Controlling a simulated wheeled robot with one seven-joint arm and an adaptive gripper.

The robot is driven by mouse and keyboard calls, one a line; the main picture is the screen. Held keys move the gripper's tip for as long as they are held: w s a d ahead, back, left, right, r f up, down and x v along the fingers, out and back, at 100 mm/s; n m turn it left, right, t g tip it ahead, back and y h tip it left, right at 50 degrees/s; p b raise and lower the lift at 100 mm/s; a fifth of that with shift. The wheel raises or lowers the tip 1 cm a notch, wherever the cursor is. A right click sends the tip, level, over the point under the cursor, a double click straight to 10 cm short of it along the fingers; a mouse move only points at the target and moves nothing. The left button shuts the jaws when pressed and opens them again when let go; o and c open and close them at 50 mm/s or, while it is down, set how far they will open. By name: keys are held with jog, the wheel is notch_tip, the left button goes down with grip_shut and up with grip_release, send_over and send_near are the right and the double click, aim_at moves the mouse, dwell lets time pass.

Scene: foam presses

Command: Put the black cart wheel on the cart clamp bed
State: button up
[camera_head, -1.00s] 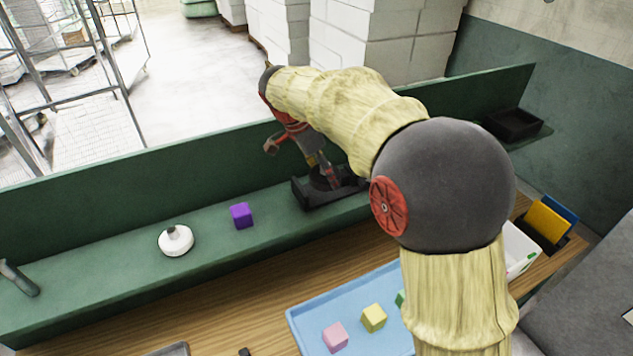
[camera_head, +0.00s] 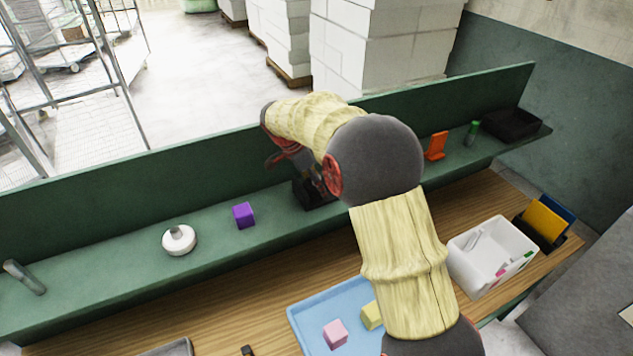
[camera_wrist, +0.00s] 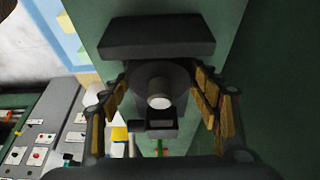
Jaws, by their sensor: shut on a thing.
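The black cart wheel (camera_wrist: 180,78) shows in the wrist view as a dark disc with a pale grey round hub, between my fingers. My gripper (camera_wrist: 160,104) is shut on it, one padded finger on each side. The black clamp bed (camera_wrist: 155,36) is around and under the wheel in that view. In the head view the clamp bed (camera_head: 308,196) stands on the green shelf, and my gripper (camera_head: 318,184) points down into it. My arm and gripper hide most of the wheel there, and I cannot tell whether it rests fully on the bed.
On the green shelf (camera_head: 110,265), a purple cube (camera_head: 244,215) and a white disc with a knob (camera_head: 179,240) stand left of the bed. An orange stand (camera_head: 436,146) and black tray (camera_head: 512,124) are right. Below are a blue tray (camera_head: 305,318) and a white bin (camera_head: 490,255).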

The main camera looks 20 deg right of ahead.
jog(key=shift+f, duration=0.1)
jog(key=o, duration=1.5)
jog(key=shift+c, duration=0.2)
